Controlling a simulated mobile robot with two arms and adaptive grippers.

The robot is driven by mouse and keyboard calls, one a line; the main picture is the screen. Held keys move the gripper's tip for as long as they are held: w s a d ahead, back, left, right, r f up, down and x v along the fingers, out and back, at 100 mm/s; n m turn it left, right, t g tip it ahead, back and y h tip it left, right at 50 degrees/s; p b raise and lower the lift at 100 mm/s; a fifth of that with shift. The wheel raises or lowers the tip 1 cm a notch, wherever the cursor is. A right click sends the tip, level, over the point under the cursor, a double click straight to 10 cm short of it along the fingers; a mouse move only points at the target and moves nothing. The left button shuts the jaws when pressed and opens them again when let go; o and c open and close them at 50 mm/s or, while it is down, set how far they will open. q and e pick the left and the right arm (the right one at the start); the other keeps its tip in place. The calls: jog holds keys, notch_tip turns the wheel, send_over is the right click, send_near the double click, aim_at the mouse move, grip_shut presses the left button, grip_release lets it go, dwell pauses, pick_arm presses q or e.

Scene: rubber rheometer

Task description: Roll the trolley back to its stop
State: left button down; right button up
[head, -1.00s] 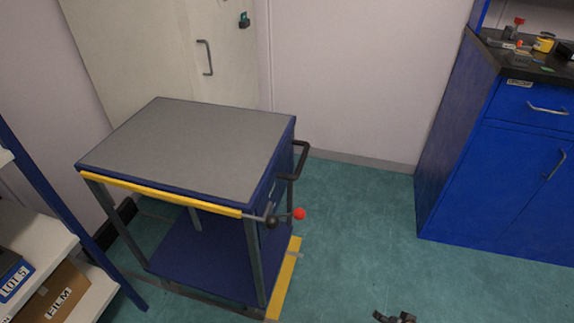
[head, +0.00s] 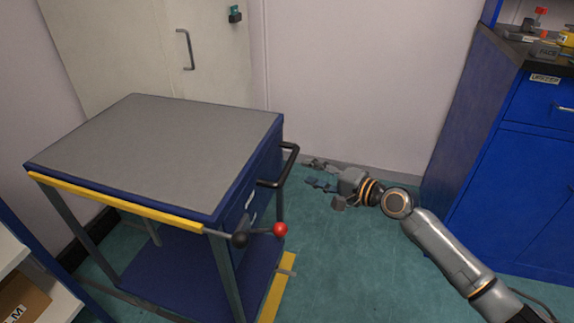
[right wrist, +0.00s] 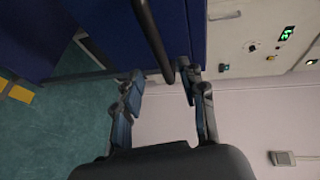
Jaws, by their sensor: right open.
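The trolley (head: 160,140) has a grey top, a blue frame, a yellow front edge strip and a lower blue shelf. Its black handle (head: 290,165) sticks out on the right side. A lever with a red ball (head: 280,229) and a black knob (head: 240,240) is at its front right corner. My right gripper (head: 314,174) is open and empty, just right of the handle. In the right wrist view, the handle bar (right wrist: 150,35) runs down to between the open fingertips (right wrist: 162,78); contact cannot be told. My left gripper is not in view.
Yellow tape (head: 275,290) lies on the green floor (head: 350,270) by the trolley's right side. A pale door (head: 150,50) is behind it. A blue cabinet (head: 520,190) stands at right, and shelving (head: 15,260) at lower left. The floor between trolley and cabinet is clear apart from my arm.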

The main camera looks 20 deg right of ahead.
aim_at(291, 164)
jog(key=x, duration=0.7)
jog(key=shift+w+a+b, duration=0.2)
jog(key=shift+w+b, duration=0.1)
jog(key=shift+b, duration=0.1)
jog(key=shift+w+a+f, duration=0.15)
jog(key=shift+w+a, duration=0.1)
jog(key=shift+w, duration=0.15)
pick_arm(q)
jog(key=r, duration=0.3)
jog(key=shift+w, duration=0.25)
pick_arm(e)
grip_shut()
